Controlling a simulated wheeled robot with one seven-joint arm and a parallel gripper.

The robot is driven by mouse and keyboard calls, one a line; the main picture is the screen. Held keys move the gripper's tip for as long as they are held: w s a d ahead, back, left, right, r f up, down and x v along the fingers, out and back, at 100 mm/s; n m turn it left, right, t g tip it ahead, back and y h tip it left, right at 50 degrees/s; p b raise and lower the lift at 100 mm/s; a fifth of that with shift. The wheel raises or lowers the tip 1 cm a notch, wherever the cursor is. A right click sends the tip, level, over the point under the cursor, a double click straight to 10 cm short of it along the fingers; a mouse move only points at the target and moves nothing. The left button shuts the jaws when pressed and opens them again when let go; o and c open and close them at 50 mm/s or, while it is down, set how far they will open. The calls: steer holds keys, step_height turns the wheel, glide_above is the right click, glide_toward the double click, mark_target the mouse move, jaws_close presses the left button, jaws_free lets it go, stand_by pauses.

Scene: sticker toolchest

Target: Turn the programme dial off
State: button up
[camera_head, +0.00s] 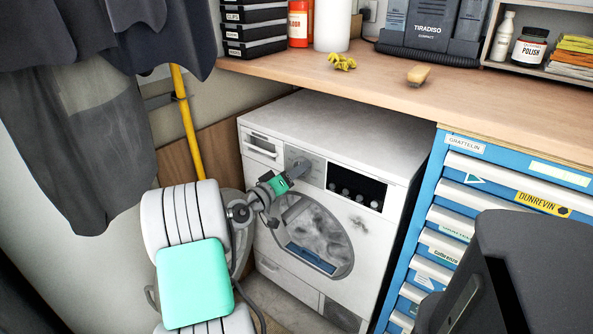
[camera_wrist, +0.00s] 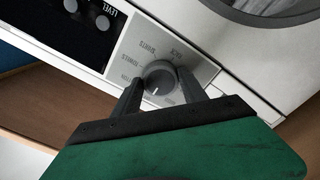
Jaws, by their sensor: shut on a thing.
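The programme dial (camera_wrist: 158,79) is a dark grey round knob with a light pointer line, on the front panel of a white washing machine (camera_head: 330,128). Printed labels ring the dial in the wrist view, where the pointer line aims toward the lower left of the picture. My gripper (camera_wrist: 156,84) has its two dark fingers on either side of the dial and is shut on it. In the head view my gripper (camera_head: 294,170) reaches the panel at the machine's upper front, and it hides the dial there.
A dark display with small knobs (camera_head: 357,187) sits right of the dial. The round door (camera_head: 318,240) is below. A wooden worktop (camera_head: 400,85) overhangs the machine. A blue tool chest (camera_head: 430,215) stands at right, and dark clothes (camera_head: 90,120) hang at left.

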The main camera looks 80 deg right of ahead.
steer(key=o, duration=1.4)
steer(key=shift+c, duration=0.2)
steer(key=v, duration=0.7)
steer(key=shift+w+a+p, duration=0.25)
steer(key=shift+a+p, duration=0.1)
steer(key=shift+p, duration=0.05)
